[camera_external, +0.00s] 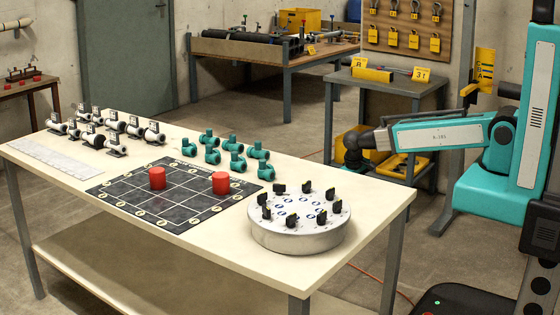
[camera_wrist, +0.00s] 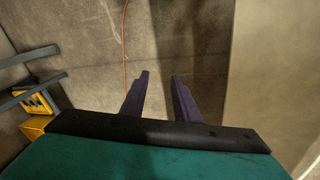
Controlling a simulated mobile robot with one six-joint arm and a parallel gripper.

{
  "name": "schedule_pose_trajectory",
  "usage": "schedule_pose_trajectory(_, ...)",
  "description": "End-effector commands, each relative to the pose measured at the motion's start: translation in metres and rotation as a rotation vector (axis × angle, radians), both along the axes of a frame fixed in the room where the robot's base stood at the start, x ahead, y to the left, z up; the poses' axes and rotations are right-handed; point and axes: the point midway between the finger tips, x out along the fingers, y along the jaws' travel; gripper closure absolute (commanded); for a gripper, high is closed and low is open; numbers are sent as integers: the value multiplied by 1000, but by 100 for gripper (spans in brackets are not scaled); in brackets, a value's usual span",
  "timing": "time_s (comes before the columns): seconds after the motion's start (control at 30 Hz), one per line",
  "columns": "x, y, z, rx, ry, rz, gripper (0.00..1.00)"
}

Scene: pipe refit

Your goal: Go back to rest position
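My gripper (camera_wrist: 159,74) shows two dark purple fingers standing apart in the wrist view, with only bare floor between them. It is open and empty. In the external view my gripper (camera_external: 353,162) is a small dark shape at the left end of my teal and white arm (camera_external: 437,135). It hangs beyond the far right part of the worktable (camera_external: 375,210), apart from the table. Its fingers are too small to make out there.
The worktable carries a round silver base (camera_external: 300,234) with black knobs, a dark grid mat (camera_external: 180,205) with two red cylinders (camera_external: 157,178), (camera_external: 221,183), teal fittings (camera_external: 237,162) and grey valves (camera_external: 95,137). A grey side bench (camera_external: 395,88) stands behind my gripper. Floor shows below it.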

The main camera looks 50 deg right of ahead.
Motion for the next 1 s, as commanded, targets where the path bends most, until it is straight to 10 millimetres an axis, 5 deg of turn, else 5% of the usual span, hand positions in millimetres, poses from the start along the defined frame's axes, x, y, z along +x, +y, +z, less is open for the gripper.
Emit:
schedule_pose_trajectory(0.57, -124, -36, -111, 46, 234, 14, 72)
schedule_pose_trajectory(1.0, -247, 4, -152, 202, 476, 176, 72)
